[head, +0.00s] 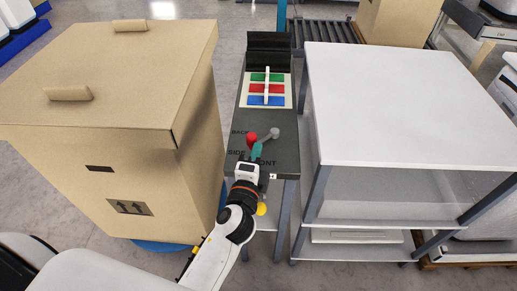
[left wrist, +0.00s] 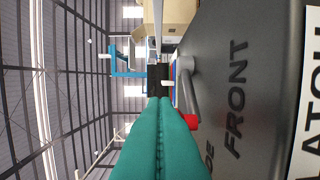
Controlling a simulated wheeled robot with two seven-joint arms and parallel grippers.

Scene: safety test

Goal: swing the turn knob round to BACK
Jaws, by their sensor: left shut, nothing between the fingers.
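The turn knob (head: 274,133) is a grey pivot with a lever ending in a red ball (head: 252,139), on a dark panel (head: 283,156). In the head view the red ball points left, just below the word BACK and above SIDE; FRONT is lower, partly covered by my gripper. My left gripper (head: 257,148) has teal fingers, shut and empty, just below and right of the red ball. In the left wrist view the shut fingers (left wrist: 157,100) reach towards the lever (left wrist: 188,92), with the red ball (left wrist: 191,121) beside them; I cannot tell whether they touch.
A large cardboard box (head: 110,70) stands close on the left. A white-topped table (head: 410,95) stands close on the right. Behind the knob lies a board with green, red and blue blocks (head: 266,89). The air above the panel is clear.

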